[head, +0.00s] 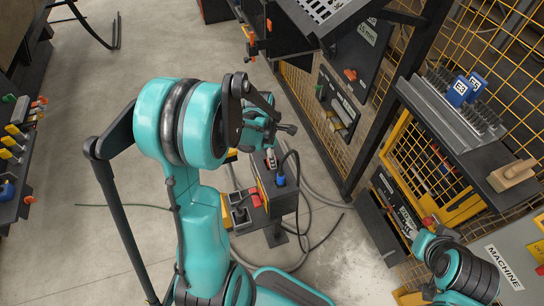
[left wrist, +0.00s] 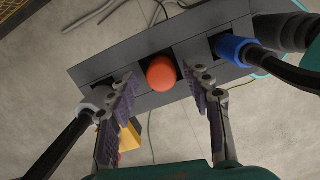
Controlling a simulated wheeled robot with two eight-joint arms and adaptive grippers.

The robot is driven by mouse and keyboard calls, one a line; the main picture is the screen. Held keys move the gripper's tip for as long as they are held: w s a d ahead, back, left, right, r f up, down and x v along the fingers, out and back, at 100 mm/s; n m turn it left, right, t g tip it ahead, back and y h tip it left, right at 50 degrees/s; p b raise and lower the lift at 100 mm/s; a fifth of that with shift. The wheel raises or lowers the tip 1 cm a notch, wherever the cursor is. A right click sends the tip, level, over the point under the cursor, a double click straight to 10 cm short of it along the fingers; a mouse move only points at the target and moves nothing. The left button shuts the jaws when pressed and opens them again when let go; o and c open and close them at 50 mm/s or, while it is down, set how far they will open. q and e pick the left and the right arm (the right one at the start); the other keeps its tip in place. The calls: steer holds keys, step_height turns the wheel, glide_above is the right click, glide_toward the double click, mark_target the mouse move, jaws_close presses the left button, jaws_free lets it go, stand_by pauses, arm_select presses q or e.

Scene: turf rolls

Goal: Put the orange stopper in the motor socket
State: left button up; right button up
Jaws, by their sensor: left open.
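The orange stopper (left wrist: 161,73) shows in the left wrist view as a round orange end at the middle opening of a dark socket panel (left wrist: 108,68). My left gripper (left wrist: 165,82) is open, with one finger on each side of the stopper and not visibly closed on it. How deep the stopper sits is hidden. In the head view my left gripper (head: 275,128) is over the dark socket stand (head: 278,205). My right arm is at the lower right, and its gripper (head: 428,240) shows only partly, with its fingers unclear. I cannot tell which opening is the motor socket.
A blue plug (left wrist: 232,47) with a black cable fills the panel's right opening; a pale plug (left wrist: 103,97) is at the left one. The blue plug also shows in the head view (head: 281,181). A yellow mesh fence (head: 320,125) and a shelf (head: 490,160) stand at right. The floor at left is mostly clear.

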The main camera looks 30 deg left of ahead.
arm_select(q)
step_height(320, 180, up, 10)
steer(key=p, duration=0.3)
steer(key=s+d+r+m+t, duration=0.3)
steer(key=s+d+r+m, duration=0.1)
steer(key=m, duration=0.8)
steer(key=s+d+r+m+t+y, duration=0.1)
steer(key=s+d+r+m+t, duration=0.2)
steer(key=m, duration=1)
steer(key=s+d+r, duration=0.1)
steer(key=s+d, duration=0.2)
steer(key=s, duration=0.1)
steer(key=shift+d+r+m, duration=0.15)
steer(key=shift+d+m, duration=0.15)
steer(key=shift+d, duration=0.1)
